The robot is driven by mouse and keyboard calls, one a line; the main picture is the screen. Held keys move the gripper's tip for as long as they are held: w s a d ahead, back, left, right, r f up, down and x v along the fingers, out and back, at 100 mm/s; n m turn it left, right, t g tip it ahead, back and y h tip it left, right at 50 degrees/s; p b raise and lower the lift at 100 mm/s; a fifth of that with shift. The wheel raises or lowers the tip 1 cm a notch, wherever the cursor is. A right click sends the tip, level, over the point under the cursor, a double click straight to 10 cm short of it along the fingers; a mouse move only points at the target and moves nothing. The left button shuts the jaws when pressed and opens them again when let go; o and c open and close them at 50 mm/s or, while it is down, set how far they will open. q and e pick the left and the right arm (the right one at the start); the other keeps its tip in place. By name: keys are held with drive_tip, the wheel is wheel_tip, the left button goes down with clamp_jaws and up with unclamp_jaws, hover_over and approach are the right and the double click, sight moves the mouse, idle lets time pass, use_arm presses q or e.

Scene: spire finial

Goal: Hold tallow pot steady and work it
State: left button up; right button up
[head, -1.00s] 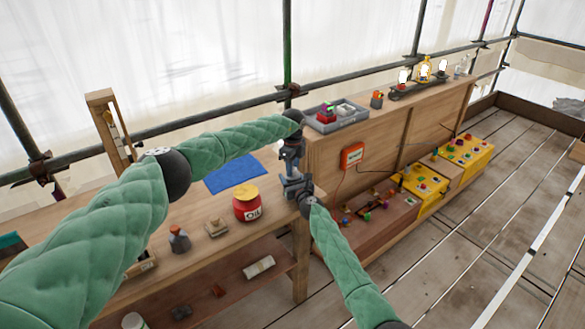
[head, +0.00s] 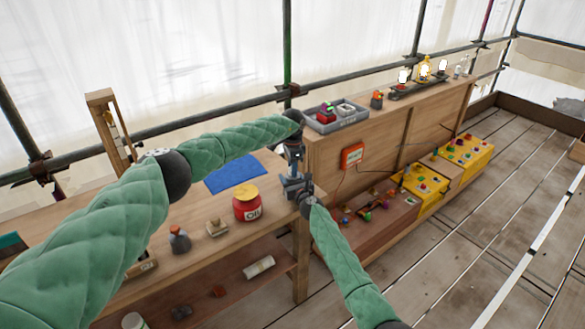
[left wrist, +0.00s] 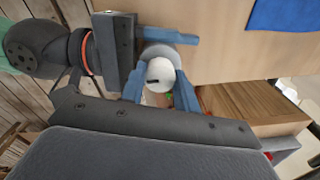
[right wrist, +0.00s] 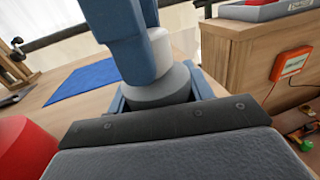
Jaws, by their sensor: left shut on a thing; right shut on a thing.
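The tallow pot has a squat grey body (right wrist: 158,88) and a white round top (left wrist: 160,73) with a dark mark. It stands upright near the right end of the workbench. My right gripper (right wrist: 160,95) is shut around the grey body from the side; it also shows in the head view (head: 297,189). My left gripper (left wrist: 160,88) comes from above, shut on the white top, with a blue finger on each side; it also shows in the head view (head: 293,168). In the head view the grippers mostly hide the pot.
A red oil jar (head: 246,207) with a yellow lid stands left of the grippers. A blue cloth (head: 232,174) lies behind it. A higher wooden cabinet (head: 375,130) with a grey tray (head: 338,120) and an orange box (head: 352,155) rises close on the right.

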use_arm(q)
drive_tip(key=shift+d+r+n, duration=0.1)
drive_tip(key=shift+n, duration=0.5)
use_arm(e)
drive_tip(key=shift+f, duration=0.1)
use_arm(q)
drive_tip(key=o, duration=1)
wheel_tip(320, 180, up, 12)
drive_tip(key=shift+f, duration=0.1)
use_arm(e)
drive_tip(key=o, duration=1.1)
drive_tip(key=shift+o, duration=0.2)
drive_tip(key=shift+s, duration=0.15)
